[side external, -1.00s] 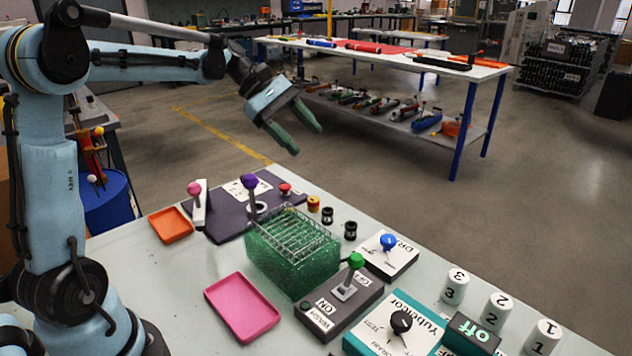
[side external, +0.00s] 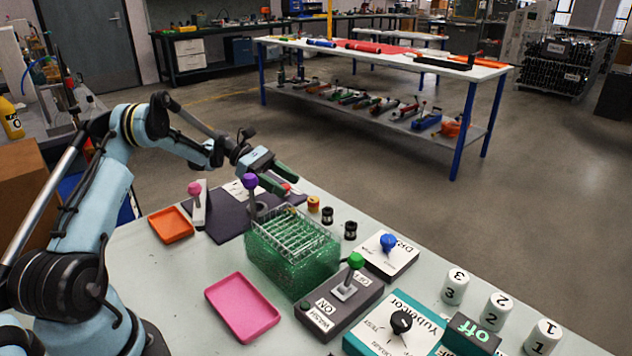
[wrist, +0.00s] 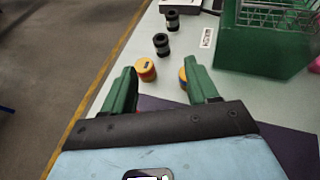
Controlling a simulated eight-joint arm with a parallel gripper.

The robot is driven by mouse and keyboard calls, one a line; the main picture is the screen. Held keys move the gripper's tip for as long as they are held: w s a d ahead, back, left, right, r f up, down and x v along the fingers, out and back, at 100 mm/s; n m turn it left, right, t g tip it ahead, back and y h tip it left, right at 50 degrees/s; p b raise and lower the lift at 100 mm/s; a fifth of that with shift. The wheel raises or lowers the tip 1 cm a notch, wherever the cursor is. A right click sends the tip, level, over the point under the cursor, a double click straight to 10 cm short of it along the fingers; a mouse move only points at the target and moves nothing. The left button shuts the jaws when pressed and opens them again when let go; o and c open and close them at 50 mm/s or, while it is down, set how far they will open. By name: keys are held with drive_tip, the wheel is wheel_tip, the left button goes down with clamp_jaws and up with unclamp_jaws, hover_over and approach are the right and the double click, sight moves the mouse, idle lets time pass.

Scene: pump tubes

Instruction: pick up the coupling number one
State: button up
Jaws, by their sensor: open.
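I cannot tell for sure which piece is coupling number one. Small spool-shaped pieces stand on the table behind the green rack: a yellow-orange one with a dark mark on top (wrist: 146,69) and two black ones, a nearer (wrist: 161,45) and a farther (wrist: 172,20). The side view also shows the yellow-and-red piece (side external: 313,204) and the black ones (side external: 327,216) (side external: 350,230). Another yellow piece with blue (wrist: 184,78) is partly hidden by the right finger. My gripper (wrist: 161,67) is open and empty; in the side view my gripper (side external: 290,187) hangs over the dark mat's far edge.
The green rack (side external: 290,257) stands beside the purple-knobbed lever (side external: 250,183). White cylinders marked 3 (side external: 455,287), 2 (side external: 497,310) and 1 (side external: 541,337) stand at the right. Pink (side external: 242,306) and orange (side external: 171,225) trays lie at left. Control boxes fill the front.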

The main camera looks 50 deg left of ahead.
sight(323, 209)
drive_tip(key=x, duration=1.1)
drive_tip(key=shift+d+f, duration=0.3)
drive_tip(key=shift+f, duration=0.05)
clamp_jaws()
